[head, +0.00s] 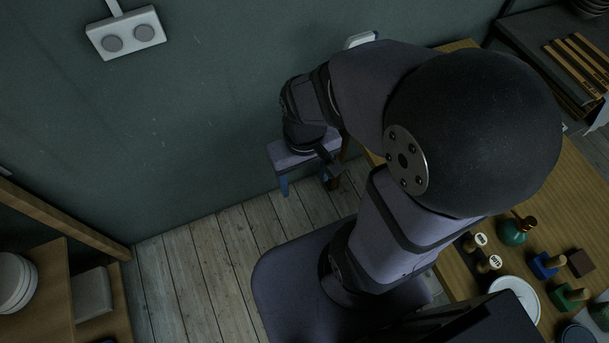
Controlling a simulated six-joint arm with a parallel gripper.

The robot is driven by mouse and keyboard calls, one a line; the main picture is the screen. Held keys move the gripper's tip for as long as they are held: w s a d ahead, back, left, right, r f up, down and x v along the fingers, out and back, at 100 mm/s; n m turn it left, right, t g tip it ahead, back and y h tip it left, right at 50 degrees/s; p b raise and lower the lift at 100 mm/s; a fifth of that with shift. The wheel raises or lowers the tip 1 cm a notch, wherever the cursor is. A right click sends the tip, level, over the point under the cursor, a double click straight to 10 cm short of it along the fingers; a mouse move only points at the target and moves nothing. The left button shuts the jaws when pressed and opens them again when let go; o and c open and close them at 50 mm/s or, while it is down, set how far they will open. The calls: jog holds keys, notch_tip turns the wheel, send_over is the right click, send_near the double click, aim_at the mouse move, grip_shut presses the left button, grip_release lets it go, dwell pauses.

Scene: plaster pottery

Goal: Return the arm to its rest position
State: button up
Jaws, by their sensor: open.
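My arm rises from its base at the bottom middle of the head view, bends at a large dark joint at the upper right of centre, and reaches left towards the wall. My gripper (331,170) hangs at the arm's far end, left of the table, with its small dark fingers pointing down and to the right. It is open, and I see nothing held in it. In the picture it overlaps the front of a small purple stool (287,158) with blue legs; I cannot tell its height above the stool.
The wooden table (462,283) at right holds a green bottle (512,232), a white plate (521,289), a brown block (581,263) and several stamps. A wooden shelf (40,265) stands at lower left. A green wall (200,120) is behind. The plank floor (195,265) between is clear.

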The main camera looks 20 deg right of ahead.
notch_tip(320, 180, up, 5)
jog(key=p, duration=0.5)
notch_tip(320, 180, down, 47)
jog(key=b, duration=4.6)
jog(key=shift+r+b, duration=0.2)
jog(key=shift+b, duration=0.1)
